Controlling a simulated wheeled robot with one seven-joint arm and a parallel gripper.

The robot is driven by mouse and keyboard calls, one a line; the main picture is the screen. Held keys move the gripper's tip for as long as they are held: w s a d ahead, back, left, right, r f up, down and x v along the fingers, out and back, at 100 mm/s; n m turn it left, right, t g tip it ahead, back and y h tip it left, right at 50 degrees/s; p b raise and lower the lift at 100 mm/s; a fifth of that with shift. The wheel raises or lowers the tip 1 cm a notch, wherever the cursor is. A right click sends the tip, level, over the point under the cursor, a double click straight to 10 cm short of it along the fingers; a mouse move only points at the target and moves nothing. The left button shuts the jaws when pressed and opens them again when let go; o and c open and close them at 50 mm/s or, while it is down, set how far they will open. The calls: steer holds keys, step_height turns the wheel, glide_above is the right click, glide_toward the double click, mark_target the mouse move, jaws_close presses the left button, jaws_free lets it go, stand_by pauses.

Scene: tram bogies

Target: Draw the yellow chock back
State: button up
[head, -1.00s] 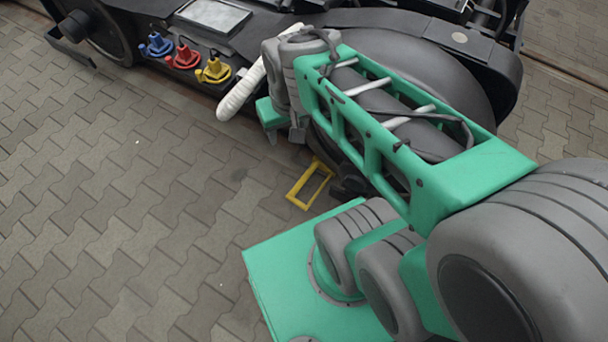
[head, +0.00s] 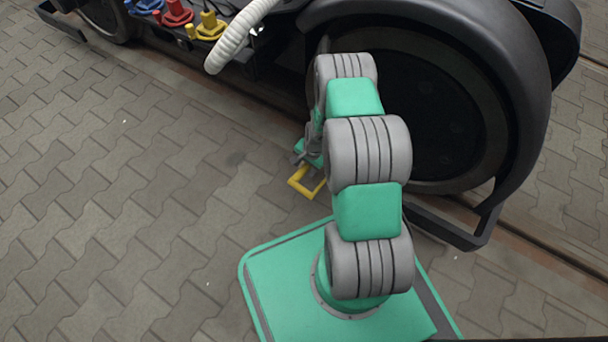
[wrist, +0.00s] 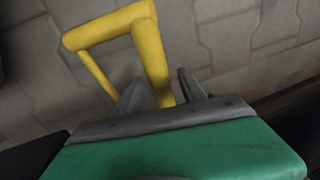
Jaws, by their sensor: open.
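The yellow chock (head: 301,186) shows as a yellow frame-shaped handle low at the paving, beside the large dark wheel; the rest of it is hidden behind my arm. In the wrist view its yellow bars (wrist: 150,50) rise in front of my gripper (wrist: 160,90). One bar runs down between the two grey fingers, which stand open on either side of it. I cannot tell whether either finger touches the bar. In the head view my gripper (head: 307,158) is small and partly hidden by my arm, right at the handle.
The large dark wheel (head: 420,110) and its bogie frame stand close behind my arm. A rail (head: 530,235) runs along the ground there. A ribbed white hose (head: 235,40) hangs near blue, red and yellow fittings (head: 178,12). The paving (head: 120,200) at left is clear.

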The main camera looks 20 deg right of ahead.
steer(key=f, duration=0.1)
steer(key=f+b, duration=0.1)
steer(key=f, duration=0.2)
steer(key=shift+w+a+f+b, duration=0.15)
steer(key=shift+w+a+b, duration=0.05)
steer(key=shift+w+b, duration=0.15)
steer(key=shift+c, duration=0.6)
jaws_close()
stand_by(0.4)
